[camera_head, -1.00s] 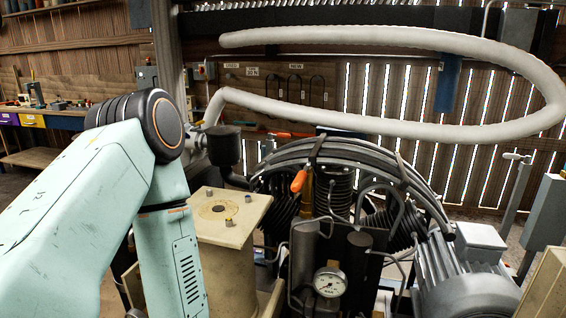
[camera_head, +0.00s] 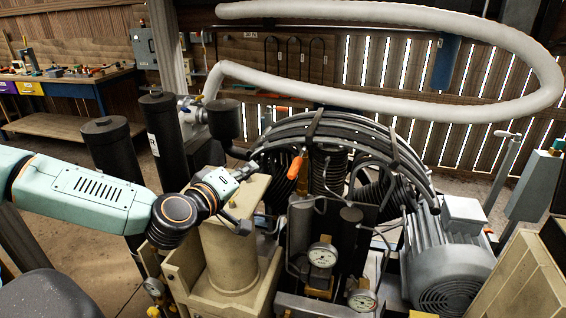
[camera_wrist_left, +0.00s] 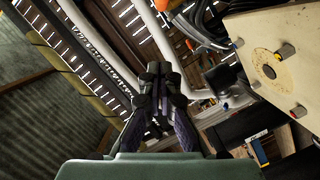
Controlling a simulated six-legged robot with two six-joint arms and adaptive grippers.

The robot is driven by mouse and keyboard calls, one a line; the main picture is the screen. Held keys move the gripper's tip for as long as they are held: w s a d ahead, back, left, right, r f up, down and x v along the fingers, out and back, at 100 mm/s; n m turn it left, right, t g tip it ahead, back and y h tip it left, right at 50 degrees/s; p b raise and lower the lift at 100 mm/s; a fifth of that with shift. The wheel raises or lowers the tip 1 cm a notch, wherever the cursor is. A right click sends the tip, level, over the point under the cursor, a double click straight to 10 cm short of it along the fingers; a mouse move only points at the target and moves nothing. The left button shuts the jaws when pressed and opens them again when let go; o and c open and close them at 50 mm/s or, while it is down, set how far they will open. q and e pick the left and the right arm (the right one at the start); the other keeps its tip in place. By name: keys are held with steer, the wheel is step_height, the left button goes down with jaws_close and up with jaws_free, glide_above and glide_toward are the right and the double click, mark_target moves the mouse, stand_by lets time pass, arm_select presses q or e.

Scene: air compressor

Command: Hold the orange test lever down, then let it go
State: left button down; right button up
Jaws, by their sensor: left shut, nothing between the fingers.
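The orange test lever (camera_head: 296,167) stands at the front of the compressor's ribbed cylinders in the head view, slightly tilted. My left gripper (camera_head: 249,169) is shut and empty. It is to the left of the lever, with a visible gap between them in the picture. In the left wrist view my shut fingers (camera_wrist_left: 158,70) point up the frame, and an orange piece (camera_wrist_left: 161,4), likely the lever, shows at the top edge. My right gripper is not in view.
A beige pedestal (camera_head: 228,258) stands below my left gripper. Pressure gauges (camera_head: 322,255) sit in front of the compressor, with a grey motor (camera_head: 447,262) to the right. Dark cylinders (camera_head: 112,152) stand on the left. A thick pale hose (camera_head: 390,132) loops behind.

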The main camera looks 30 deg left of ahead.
mark_target(298, 162)
arm_select(q)
steer(key=w+d+f+b, duration=0.2)
steer(key=w+f+b, duration=0.2)
steer(key=w+b, duration=0.3)
steer(key=w, duration=0.3)
steer(key=shift+w+d, duration=0.15)
steer(key=shift+w, duration=0.25)
stand_by(0.8)
steer(key=shift+d, duration=0.1)
